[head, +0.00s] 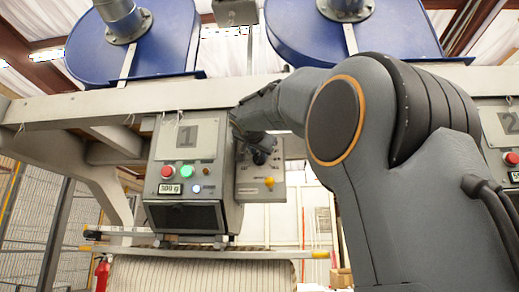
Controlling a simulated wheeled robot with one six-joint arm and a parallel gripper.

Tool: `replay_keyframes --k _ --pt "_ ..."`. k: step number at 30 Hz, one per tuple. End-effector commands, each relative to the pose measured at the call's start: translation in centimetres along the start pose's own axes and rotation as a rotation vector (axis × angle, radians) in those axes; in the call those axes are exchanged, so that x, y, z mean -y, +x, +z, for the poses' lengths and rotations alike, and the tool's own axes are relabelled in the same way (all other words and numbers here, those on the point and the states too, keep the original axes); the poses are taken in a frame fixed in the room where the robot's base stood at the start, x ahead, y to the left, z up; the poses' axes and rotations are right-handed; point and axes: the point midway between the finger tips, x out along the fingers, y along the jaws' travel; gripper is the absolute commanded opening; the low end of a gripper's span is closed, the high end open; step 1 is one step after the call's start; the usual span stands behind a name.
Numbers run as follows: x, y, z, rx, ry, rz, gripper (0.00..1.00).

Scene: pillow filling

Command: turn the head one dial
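The head one control box (216,150) is grey with a plate marked 1. It carries a red button, a green button, a small white round control and a display (169,188) that seems to read 300 g. A smaller grey panel (250,188) beside it has a yellow knob (269,182). My arm reaches in from the right. Its dark gripper (262,152) is in front of the upper part of this smaller panel. The head one dial cannot be made out clearly; it may be behind the gripper. The fingers are too small and dark to tell open from shut, or touching from apart.
A striped pillow cover (200,275) hangs below the head one box. A second box marked 2 (510,125) is at the right edge, partly behind my arm. A beige beam (70,112) runs above, under blue hoppers (130,45). A mesh fence (30,220) stands left.

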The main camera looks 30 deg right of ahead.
Motion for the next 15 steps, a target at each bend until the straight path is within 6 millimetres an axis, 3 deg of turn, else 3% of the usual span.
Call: replay_keyframes --k 9,15 --pt "0.0 0.36 0.01 0.0 0.0 -0.001 0.28" --pt "0.0 0.35 0.02 0.0 0.0 -0.001 0.0"
